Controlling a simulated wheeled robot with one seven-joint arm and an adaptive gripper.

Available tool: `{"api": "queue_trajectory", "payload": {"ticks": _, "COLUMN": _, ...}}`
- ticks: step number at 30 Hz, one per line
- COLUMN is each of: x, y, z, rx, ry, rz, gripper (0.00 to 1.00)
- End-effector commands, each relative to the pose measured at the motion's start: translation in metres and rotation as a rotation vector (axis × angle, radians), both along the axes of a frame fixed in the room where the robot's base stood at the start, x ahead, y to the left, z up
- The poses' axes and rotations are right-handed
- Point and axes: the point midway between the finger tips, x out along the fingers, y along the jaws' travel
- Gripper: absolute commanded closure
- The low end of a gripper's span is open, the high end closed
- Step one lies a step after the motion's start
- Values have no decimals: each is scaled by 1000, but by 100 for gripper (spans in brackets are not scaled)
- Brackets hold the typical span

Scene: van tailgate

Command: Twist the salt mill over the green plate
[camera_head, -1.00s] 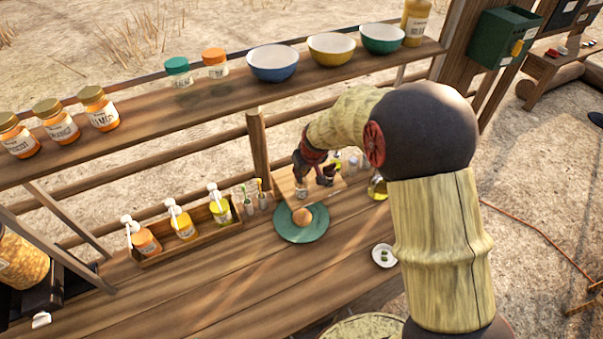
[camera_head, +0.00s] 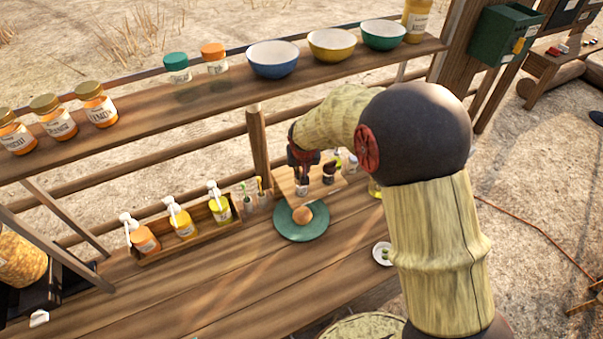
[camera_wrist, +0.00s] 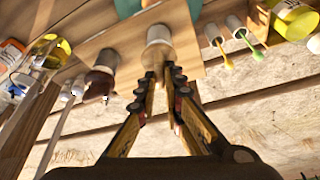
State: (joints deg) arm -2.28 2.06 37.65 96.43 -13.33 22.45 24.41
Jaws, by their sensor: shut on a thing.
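The salt mill (camera_head: 302,187), a small pale, clear-looking mill, is upright over or on a light wooden board (camera_head: 330,190), just behind the green plate. In the wrist view the mill (camera_wrist: 158,38) lies at the tips of my gripper (camera_wrist: 160,75), which is shut on its top. I cannot tell whether its base touches the board. My gripper (camera_head: 302,164) points down from the wrist, its fingers partly hidden in the head view. The green plate (camera_head: 287,234) lies on the table with a round brown item (camera_head: 303,214) on it. The plate's edge (camera_wrist: 128,8) shows in the wrist view.
A dark-topped mill (camera_head: 328,173) stands close to the right of my gripper. Pump bottles in a wooden tray (camera_head: 190,244) stand to the left. A small white dish (camera_head: 382,254) is right of the plate. A shelf (camera_head: 200,108) with jars and bowls runs behind.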

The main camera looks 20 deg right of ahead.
Motion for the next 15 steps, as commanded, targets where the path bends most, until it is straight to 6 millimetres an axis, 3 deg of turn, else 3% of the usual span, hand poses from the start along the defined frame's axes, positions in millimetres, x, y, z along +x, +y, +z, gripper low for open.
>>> {"api": "queue_trajectory", "payload": {"ticks": 15, "x": 1, "y": 1, "z": -7, "rx": 0, "ry": -4, "rz": -433, "gripper": 100}}
